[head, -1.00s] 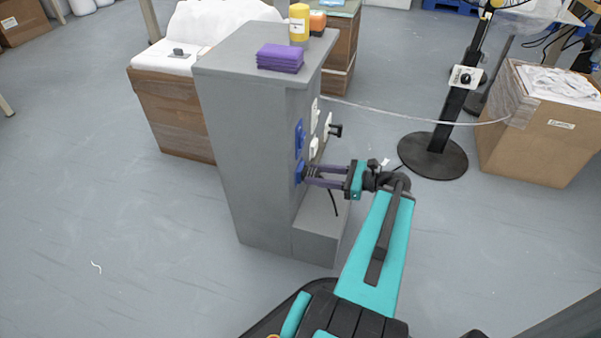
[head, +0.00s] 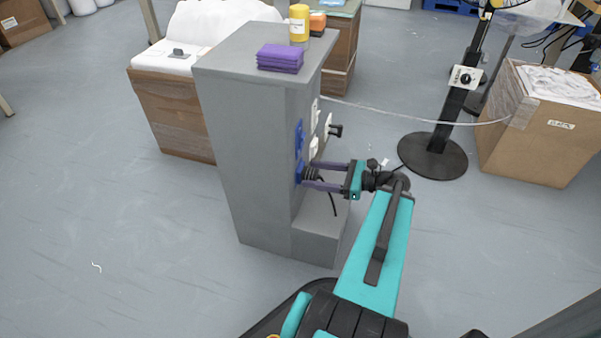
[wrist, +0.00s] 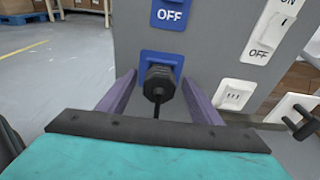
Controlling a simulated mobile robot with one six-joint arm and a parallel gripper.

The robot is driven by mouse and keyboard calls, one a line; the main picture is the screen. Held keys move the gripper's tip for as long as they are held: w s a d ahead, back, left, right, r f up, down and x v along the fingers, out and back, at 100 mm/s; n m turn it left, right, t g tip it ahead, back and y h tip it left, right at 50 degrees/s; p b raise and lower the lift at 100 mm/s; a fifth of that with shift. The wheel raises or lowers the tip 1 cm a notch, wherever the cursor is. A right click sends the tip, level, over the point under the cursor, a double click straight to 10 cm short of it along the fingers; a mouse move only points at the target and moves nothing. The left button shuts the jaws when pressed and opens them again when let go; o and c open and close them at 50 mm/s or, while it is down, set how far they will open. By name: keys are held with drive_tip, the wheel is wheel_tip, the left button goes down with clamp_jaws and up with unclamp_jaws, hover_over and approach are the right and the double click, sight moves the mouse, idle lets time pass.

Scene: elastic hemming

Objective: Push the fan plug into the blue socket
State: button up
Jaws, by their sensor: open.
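The black fan plug (wrist: 159,83) sits at the blue socket (wrist: 178,59) on the side of the grey pillar, its cord trailing toward me in the wrist view. It looks seated against the socket face, but its prongs are hidden, so I cannot tell how deep it is. In the head view the blue socket (head: 299,172) is partly covered by my gripper (head: 312,174). My gripper is open, with one purple finger on each side of the plug and a gap to it. The gripper also shows in the wrist view (wrist: 160,84).
A blue switch marked OFF (wrist: 170,14) is above the socket. Purple cloths (head: 280,58) and a yellow bottle (head: 299,24) are on the pillar top.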

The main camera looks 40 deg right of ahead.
drive_tip(key=p+v, duration=0.4)
drive_tip(key=v, duration=0.9)
drive_tip(key=shift+s+d, duration=0.15)
drive_tip(key=shift+s, duration=0.1)
drive_tip(key=shift+s, duration=0.1)
